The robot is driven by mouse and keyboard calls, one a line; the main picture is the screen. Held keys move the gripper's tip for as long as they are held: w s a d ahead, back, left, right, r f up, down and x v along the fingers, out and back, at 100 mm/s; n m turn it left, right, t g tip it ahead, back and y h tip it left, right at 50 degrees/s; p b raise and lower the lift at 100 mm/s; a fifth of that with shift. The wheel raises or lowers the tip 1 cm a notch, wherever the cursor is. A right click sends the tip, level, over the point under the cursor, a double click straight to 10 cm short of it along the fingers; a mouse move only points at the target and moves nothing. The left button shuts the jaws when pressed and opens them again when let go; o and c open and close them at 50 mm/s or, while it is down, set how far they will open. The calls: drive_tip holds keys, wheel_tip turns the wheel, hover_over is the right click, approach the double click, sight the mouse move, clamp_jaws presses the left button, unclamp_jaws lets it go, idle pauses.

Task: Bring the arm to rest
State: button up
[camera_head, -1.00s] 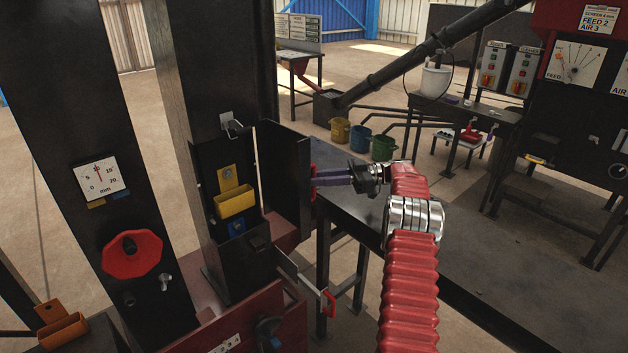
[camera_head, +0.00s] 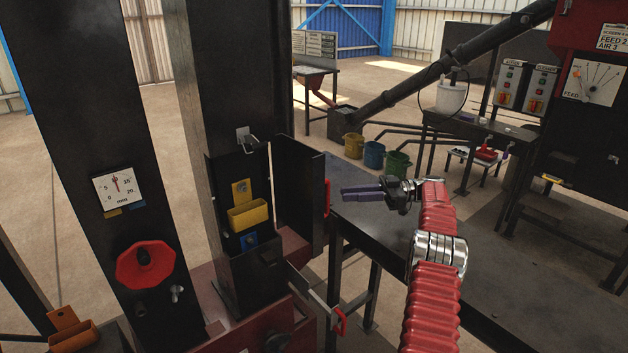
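My gripper (camera_head: 362,191) is at the end of my red ribbed arm (camera_head: 436,250), over the dark bench. Its dark purple fingers point left toward the open cabinet door (camera_head: 300,195). A small space shows between the fingertips and the red door handle (camera_head: 327,198), so the gripper appears clear of it. The fingers show as two bars with a narrow gap at most, and nothing is seen between them. Whether they are open or shut is hard to tell at this size.
The open press box (camera_head: 240,270) holds a yellow bin (camera_head: 248,214). A lower flap with a red handle (camera_head: 341,321) sticks out below. The dark bench (camera_head: 390,232) is under the arm. A red handwheel (camera_head: 146,264) and dial (camera_head: 118,190) are at left. Yellow, blue and green buckets (camera_head: 373,154) stand behind.

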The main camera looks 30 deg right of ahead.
drive_tip(key=w+a+r+m+t+h, duration=0.25)
drive_tip(key=w+a+r+t, duration=0.35)
drive_tip(key=r, duration=0.5)
drive_tip(key=w+a+r+m+t+h, duration=0.1)
drive_tip(key=w+a+r+t+h, duration=0.15)
drive_tip(key=w+r, duration=0.7)
drive_tip(key=s+a+r+m+t+h, duration=0.2)
drive_tip(key=r+m+h, duration=0.2)
drive_tip(key=r+h, duration=0.25)
drive_tip(key=s+a+r+m+t+h, duration=0.1)
drive_tip(key=a+r+m+t+h, duration=0.2)
drive_tip(key=r+h, duration=0.3)
drive_tip(key=s+a+f+m+g, duration=0.1)
drive_tip(key=s+a+f+g, duration=0.4)
drive_tip(key=s, duration=1)
drive_tip(key=s+a+f+m+g, duration=0.1)
drive_tip(key=s+a+f+g, duration=0.4)
drive_tip(key=s+a+f, duration=0.4)
drive_tip(key=s+a+f+m+g, duration=0.1)
drive_tip(key=s+a+f+g, duration=0.4)
drive_tip(key=s+f, duration=0.9)
drive_tip(key=s+a+y, duration=0.1)
drive_tip(key=s+a, duration=0.2)
drive_tip(key=s, duration=0.6)
drive_tip(key=shift+f, duration=0.2)
